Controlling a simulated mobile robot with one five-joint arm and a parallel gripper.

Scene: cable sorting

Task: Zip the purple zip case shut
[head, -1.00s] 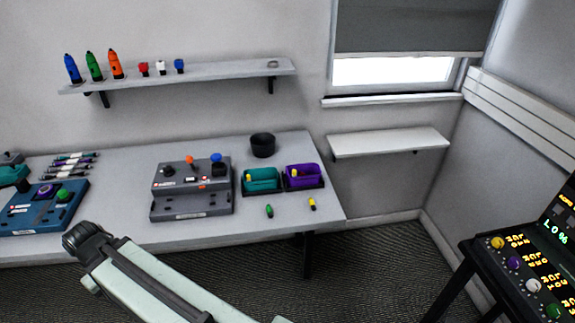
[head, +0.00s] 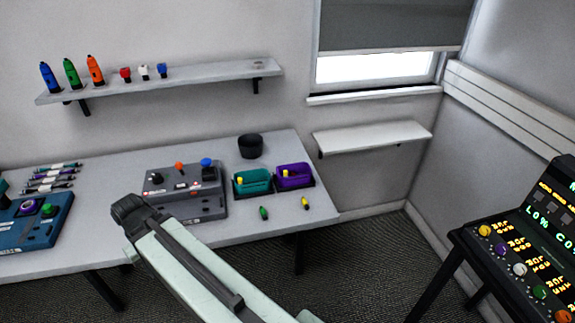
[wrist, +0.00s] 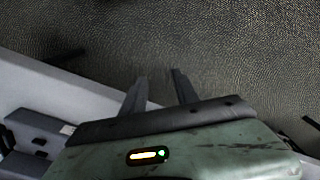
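The purple zip case (head: 297,181) sits in a dark tray near the right end of the table in the head view. It looks open at the top, with a small yellow thing at its left side; its zip pull is too small to make out. My gripper (wrist: 159,76) shows in the wrist view with its two dark fingers apart and nothing between them. Dark floor lies behind the fingers. The gripper is apart from the case, and the case is not in the wrist view. In the head view my arm shows, but not the fingertips.
A teal case (head: 254,186) stands beside the purple one. A green piece (head: 264,213) and a yellow piece (head: 305,203) lie in front. A grey control box (head: 182,190) is left, a black cup (head: 250,146) behind. A console (head: 530,240) stands at right.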

